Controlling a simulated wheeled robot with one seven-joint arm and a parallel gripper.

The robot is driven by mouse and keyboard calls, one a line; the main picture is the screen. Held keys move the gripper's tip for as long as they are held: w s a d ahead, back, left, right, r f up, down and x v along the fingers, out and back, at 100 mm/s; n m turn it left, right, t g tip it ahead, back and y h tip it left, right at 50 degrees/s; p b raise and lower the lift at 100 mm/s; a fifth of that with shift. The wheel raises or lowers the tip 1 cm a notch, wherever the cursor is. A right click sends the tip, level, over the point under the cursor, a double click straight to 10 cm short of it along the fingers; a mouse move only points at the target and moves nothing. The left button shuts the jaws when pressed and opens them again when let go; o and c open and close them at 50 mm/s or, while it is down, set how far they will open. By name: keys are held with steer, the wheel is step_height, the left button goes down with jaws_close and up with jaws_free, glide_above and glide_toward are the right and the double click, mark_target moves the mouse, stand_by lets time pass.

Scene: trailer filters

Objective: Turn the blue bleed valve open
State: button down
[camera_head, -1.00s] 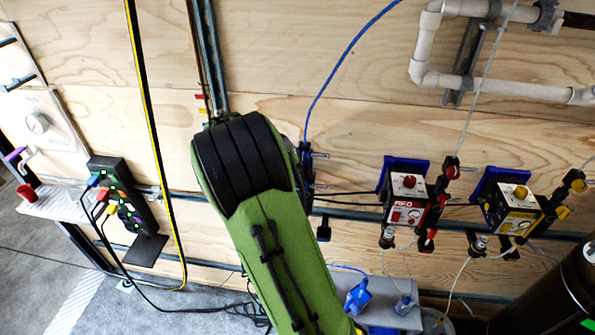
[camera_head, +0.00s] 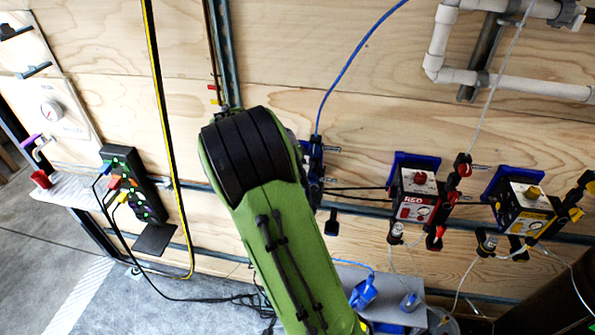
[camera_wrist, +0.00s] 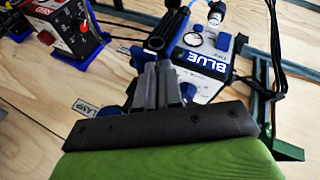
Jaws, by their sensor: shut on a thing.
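The blue filter unit (camera_wrist: 212,58), a white box lettered BLUE with a gauge and blue knobs, fills the upper middle of the wrist view. My gripper (camera_wrist: 160,68) is at its left side, with its grey fingers shut on the blue bleed valve. The fingers hide most of the valve, so its angle cannot be told. A black fitting (camera_wrist: 157,42) shows just past the fingertips. In the head view, my green arm hides the gripper and most of the blue unit; only a blue bracket part (camera_head: 313,160) shows beside the arm.
The red unit (camera_head: 415,195) and yellow unit (camera_head: 522,208) hang on the wall to the right. The red one also shows in the wrist view (camera_wrist: 62,25). Blue tubing (camera_head: 345,70) and black cables run close by. A power strip (camera_head: 130,185) stands at left.

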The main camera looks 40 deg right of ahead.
steer(key=shift+s+a+f, duration=0.1)
steer(key=shift+f, duration=0.1)
steer(key=w+a+r+p, duration=0.4)
steer(key=a+r, duration=0.3)
steer(key=r, duration=0.3)
steer(key=shift+w+a, duration=0.15)
steer(key=shift+a, duration=0.15)
steer(key=s+a+f+n+t+y+b, duration=0.1)
steer(key=s+a+n+t+y+b, duration=0.1)
steer(key=s+a, duration=0.3)
steer(key=s+a+f+n+t+y+b, duration=0.2)
steer(key=s+a, duration=0.4)
steer(key=s, duration=0.5)
steer(key=s+a+f+n+t+y+b, duration=0.2)
steer(key=s+a+n+b, duration=0.1)
steer(key=s, duration=0.5)
steer(key=shift+a+b, duration=0.8)
steer(key=shift+a, duration=0.35)
